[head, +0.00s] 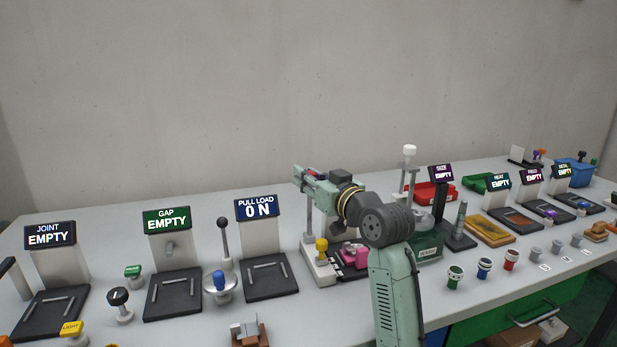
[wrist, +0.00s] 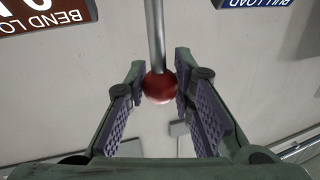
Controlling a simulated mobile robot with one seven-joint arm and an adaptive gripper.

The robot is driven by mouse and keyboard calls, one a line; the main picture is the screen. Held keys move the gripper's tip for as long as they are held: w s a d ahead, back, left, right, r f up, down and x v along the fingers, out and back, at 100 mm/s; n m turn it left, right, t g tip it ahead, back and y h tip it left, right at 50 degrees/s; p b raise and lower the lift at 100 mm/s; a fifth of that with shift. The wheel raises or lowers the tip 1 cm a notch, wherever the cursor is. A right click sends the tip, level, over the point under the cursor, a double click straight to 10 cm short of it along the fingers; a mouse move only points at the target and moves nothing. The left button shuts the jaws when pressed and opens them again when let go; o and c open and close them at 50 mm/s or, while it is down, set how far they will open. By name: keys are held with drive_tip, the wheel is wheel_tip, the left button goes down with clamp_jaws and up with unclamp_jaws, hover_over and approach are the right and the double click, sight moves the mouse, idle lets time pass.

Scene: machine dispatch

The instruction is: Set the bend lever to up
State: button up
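The bend lever shows in the wrist view as a metal rod (wrist: 155,35) ending in a dark red ball knob (wrist: 160,88). My gripper (wrist: 161,92) is open, with the knob between the far ends of its two fingers. I cannot tell whether either finger touches it. A partly cropped sign reading BEND LOAD (wrist: 45,12) shows upside down at the top left; its reading is cut off. In the head view my gripper (head: 311,177) is above the table behind the pink and yellow device, and my arm hides most of the bend station.
The PULL LOAD sign (head: 257,207) reads 0 N, left of my gripper. A lever with a black knob (head: 223,225) stands beside it. A device with a yellow knob (head: 321,245) and a pink part (head: 355,256) stands in front. A post with a white top (head: 409,152) is to the right.

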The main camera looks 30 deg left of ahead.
drive_tip(key=o, duration=0.5)
drive_tip(key=v, duration=1.2)
